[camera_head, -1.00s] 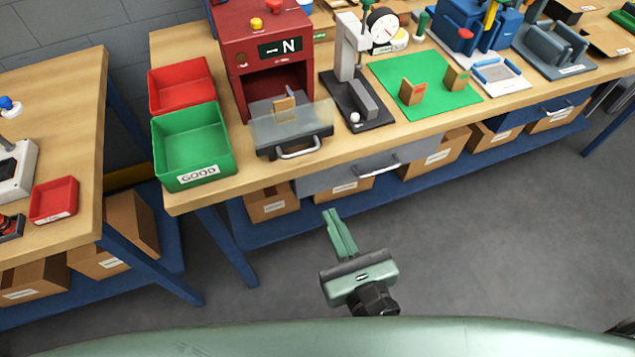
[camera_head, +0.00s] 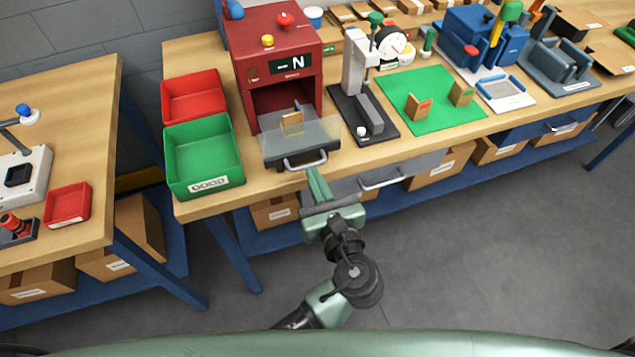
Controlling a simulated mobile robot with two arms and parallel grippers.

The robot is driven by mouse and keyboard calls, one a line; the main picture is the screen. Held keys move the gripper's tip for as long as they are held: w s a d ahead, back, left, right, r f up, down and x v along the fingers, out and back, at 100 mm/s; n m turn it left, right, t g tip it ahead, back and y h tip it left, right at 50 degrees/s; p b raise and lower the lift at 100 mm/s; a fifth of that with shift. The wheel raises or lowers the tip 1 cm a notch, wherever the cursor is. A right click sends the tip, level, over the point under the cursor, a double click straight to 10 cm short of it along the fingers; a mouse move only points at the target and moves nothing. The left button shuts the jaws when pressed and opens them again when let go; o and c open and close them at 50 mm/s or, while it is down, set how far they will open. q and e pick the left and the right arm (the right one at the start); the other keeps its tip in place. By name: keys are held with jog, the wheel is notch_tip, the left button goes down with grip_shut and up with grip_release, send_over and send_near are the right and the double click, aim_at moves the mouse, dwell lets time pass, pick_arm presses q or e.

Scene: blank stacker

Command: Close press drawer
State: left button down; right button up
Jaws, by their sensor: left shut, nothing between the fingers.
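The red press (camera_head: 276,55) stands on the workbench with an "N" display on its front. Its drawer (camera_head: 300,142), a clear-covered tray with a silver handle (camera_head: 306,162), sticks out of the front opening toward me. A small tan piece (camera_head: 292,122) is seen at the drawer. My left gripper (camera_head: 314,172) is shut and empty, its fingertips just below and close to the drawer handle; I cannot tell whether they touch. My right gripper is not in view.
Green (camera_head: 203,157) and red (camera_head: 193,97) bins stand left of the press. A dial-gauge stand (camera_head: 362,95) and a green mat (camera_head: 430,98) are to the right. A grey bench drawer (camera_head: 390,175) sits below the bench edge, near my gripper.

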aim_at(304, 153)
pick_arm(q)
jog(key=w, duration=0.1)
jog(key=w+a+p, duration=0.1)
jog(key=w, duration=0.1)
jog(key=w+p, duration=0.1)
jog(key=w, duration=0.1)
jog(key=shift+w+a+r, duration=0.25)
jog(key=shift+a+r, duration=0.05)
jog(key=shift+a, duration=0.1)
jog(key=p+x, duration=0.1)
jog(key=x, duration=0.5)
jog(key=shift+w+a+r, duration=0.15)
jog(key=shift+w, duration=0.2)
jog(key=shift+r, duration=0.15)
jog(key=shift+a+r, duration=0.1)
jog(key=shift+a, duration=0.05)
